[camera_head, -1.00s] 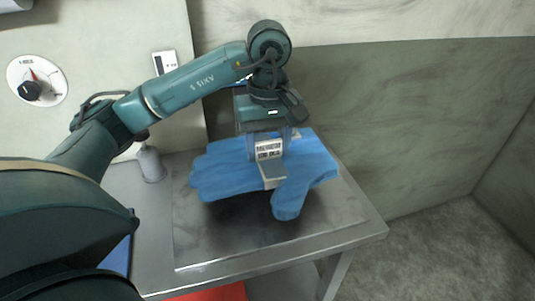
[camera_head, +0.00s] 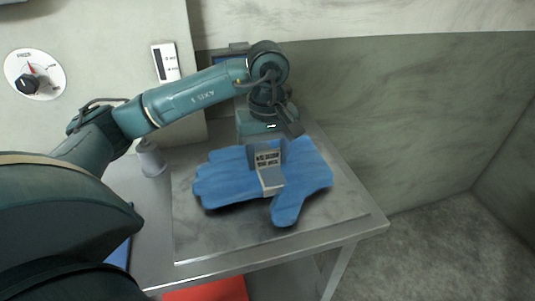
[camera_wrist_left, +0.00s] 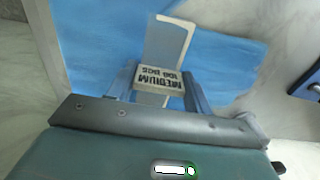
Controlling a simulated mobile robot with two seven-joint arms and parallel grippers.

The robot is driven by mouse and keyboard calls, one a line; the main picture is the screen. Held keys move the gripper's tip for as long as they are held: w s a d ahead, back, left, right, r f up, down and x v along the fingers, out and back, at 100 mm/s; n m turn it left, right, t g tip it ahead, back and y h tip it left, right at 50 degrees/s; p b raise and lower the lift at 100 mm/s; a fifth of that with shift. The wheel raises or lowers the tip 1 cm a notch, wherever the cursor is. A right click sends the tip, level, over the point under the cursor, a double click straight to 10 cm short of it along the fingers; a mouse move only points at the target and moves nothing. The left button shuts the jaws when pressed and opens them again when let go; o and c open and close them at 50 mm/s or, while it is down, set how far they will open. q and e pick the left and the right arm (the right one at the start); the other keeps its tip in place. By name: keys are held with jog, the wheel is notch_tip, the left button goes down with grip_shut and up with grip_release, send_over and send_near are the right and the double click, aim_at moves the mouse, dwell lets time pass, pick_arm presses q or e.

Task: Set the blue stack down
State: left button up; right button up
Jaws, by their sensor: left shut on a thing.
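The blue stack (camera_head: 228,180) is a glove-shaped pile with a pale band (camera_head: 269,172) around its middle. In the wrist view the band's block reads "MEDIUM 100 PCS" (camera_wrist_left: 160,80), and the blue stack (camera_wrist_left: 225,65) spreads behind it. My left gripper (camera_head: 267,154) is above the stack and shut on it at the band; its fingers (camera_wrist_left: 160,92) flank the lettered block. The stack is level, over the grey metal plate (camera_head: 205,240), with a narrow shadow at its front edge. I cannot tell whether its underside touches. My right gripper is out of view.
The metal table (camera_head: 145,195) has an open right edge. A grey bottle-like object (camera_head: 151,160) stands left of the plate. A wall panel with a dial (camera_head: 35,74) is behind. Red (camera_head: 208,291) and blue (camera_head: 119,254) items show at the front left.

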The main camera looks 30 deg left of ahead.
aim_at(268, 153)
pick_arm(q)
jog(key=o, duration=1)
jog(key=shift+f, duration=0.1)
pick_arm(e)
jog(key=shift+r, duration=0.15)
pick_arm(q)
jog(key=shift+r+p, duration=0.3)
notch_tip(268, 153, up, 13)
jog(key=p, duration=0.2)
jog(key=shift+f, duration=0.15)
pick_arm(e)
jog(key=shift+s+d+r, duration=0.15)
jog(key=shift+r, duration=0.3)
pick_arm(q)
jog(key=shift+f, duration=0.1)
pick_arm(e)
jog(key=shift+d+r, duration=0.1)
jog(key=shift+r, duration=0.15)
